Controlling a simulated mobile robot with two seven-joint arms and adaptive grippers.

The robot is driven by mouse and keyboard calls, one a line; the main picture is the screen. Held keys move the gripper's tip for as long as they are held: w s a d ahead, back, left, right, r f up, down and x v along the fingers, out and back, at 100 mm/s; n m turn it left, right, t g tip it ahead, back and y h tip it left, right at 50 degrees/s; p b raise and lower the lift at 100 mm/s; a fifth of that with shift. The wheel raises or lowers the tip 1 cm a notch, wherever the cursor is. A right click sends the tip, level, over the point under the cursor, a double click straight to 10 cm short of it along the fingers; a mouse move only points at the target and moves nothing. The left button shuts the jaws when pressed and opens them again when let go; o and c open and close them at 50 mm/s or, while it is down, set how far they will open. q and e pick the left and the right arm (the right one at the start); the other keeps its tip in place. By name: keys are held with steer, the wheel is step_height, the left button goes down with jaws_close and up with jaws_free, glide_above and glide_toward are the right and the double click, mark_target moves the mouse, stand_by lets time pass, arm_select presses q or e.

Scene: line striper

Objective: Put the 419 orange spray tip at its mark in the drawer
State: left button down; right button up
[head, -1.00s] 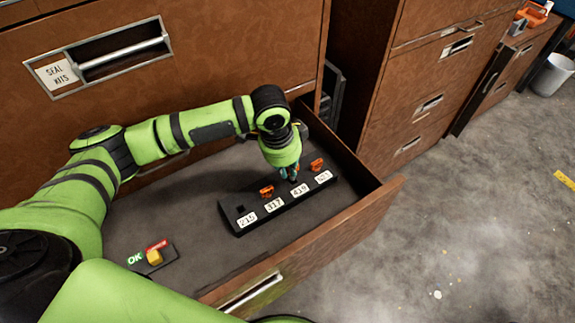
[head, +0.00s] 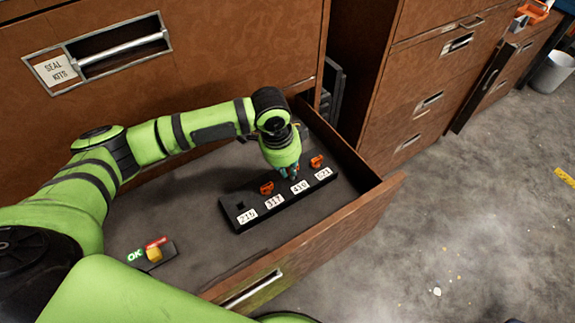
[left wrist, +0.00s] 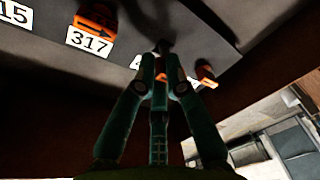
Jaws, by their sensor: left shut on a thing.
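My left gripper (head: 291,174) points down over the black rack (head: 238,222) in the open drawer, at the 419 label (head: 300,187). In the left wrist view its fingers (left wrist: 161,66) are shut on an orange spray tip (left wrist: 162,77), of which only a small patch shows. The tip is at the 419 place; the fingers hide whether it is seated. Orange tips stand at the 317 place (head: 267,188) and the 521 place (head: 317,161). The 215 place (head: 240,208) is empty. My right gripper is not in view.
The drawer's front wall (head: 330,235) and right side wall (head: 345,150) rise close to the rack. A small box with a yellow button (head: 154,255) and OK sign lies at the drawer's left.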

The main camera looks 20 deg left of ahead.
arm_select(q)
steer(key=shift+f+b, duration=0.55)
steer(key=shift+f, duration=0.75)
steer(key=c, duration=1.2)
jaws_free()
steer(key=o, duration=0.3)
steer(key=shift+r, duration=0.15)
step_height(320, 180, up, 7)
steer(key=s+p, duration=0.1)
steer(key=p, duration=0.8)
steer(key=shift+a, duration=0.35)
steer(key=shift+f, duration=0.2)
